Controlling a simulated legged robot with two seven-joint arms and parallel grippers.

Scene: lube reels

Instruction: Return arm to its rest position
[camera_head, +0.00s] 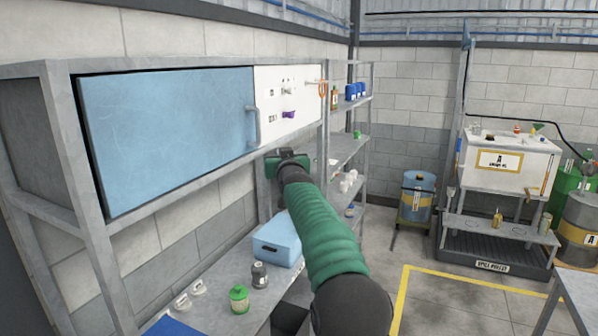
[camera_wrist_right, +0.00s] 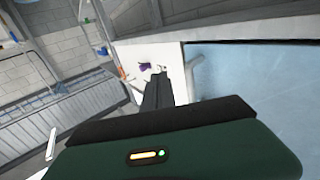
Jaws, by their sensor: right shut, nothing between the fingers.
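My right arm (camera_head: 325,235), with a green sleeve, reaches forward from the lower right in the head view. Its gripper (camera_head: 287,154) is raised in front of the shelf frame, just below the white panel. In the wrist view the dark fingers (camera_wrist_right: 155,92) are together and empty, pointing toward the white panel (camera_wrist_right: 160,58) and the door handle (camera_wrist_right: 193,70). I cannot tell how close the fingertips are to the handle. The blue cabinet door (camera_head: 165,135) is in its frame, and its handle (camera_head: 252,125) is up and left of the gripper. My left gripper is out of view.
A metal rack (camera_head: 350,150) stands behind. A white tank (camera_head: 505,165) and drums are at right. Floor between is open.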

